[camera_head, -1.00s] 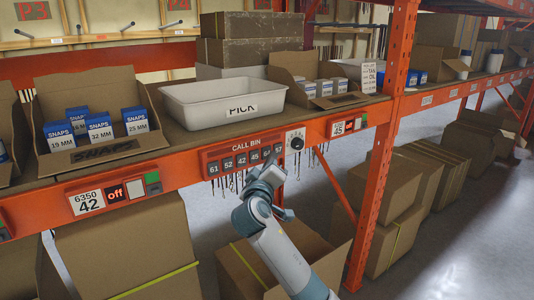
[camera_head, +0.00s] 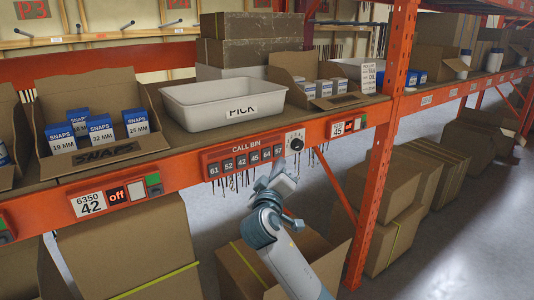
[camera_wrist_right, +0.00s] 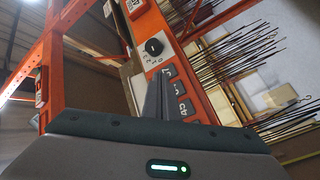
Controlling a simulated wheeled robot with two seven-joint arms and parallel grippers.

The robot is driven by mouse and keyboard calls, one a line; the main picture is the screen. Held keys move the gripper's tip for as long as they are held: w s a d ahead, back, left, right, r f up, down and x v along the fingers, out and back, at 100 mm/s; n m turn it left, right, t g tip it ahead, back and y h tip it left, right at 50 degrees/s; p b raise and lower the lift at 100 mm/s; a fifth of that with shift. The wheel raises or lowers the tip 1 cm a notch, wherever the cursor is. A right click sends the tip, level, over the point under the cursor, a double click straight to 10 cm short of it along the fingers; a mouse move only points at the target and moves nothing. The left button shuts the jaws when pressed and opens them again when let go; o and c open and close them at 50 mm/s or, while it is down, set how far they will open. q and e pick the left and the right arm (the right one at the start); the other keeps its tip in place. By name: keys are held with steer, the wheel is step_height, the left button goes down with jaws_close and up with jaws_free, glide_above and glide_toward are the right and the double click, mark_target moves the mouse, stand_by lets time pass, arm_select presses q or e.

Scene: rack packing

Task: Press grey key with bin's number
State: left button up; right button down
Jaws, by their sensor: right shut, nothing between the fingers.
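The CALL BIN panel (camera_head: 246,161) on the orange shelf beam has a row of grey keys, 61, 52, 42, 45, 64 and 57 from left to right. The grey 42 key (camera_head: 241,163) is third from the left. A shelf label reading 6350 42 (camera_head: 88,204) is under the box of blue SNAPS packs (camera_head: 100,129). My right gripper (camera_head: 281,174) is shut and empty, just below the panel's right end, apart from the keys. In the right wrist view its fingers (camera_wrist_right: 154,100) are beside the keys (camera_wrist_right: 178,88). My left gripper is out of view.
A black dial (camera_head: 296,143) is right of the keys. A white PICK tote (camera_head: 195,109) stands on the shelf above. Thin rods hang below the beam. An open carton (camera_head: 240,272) is on the floor under my right arm. An orange upright (camera_head: 378,190) stands to the right.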

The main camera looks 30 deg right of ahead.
steer(key=shift+s, duration=0.9)
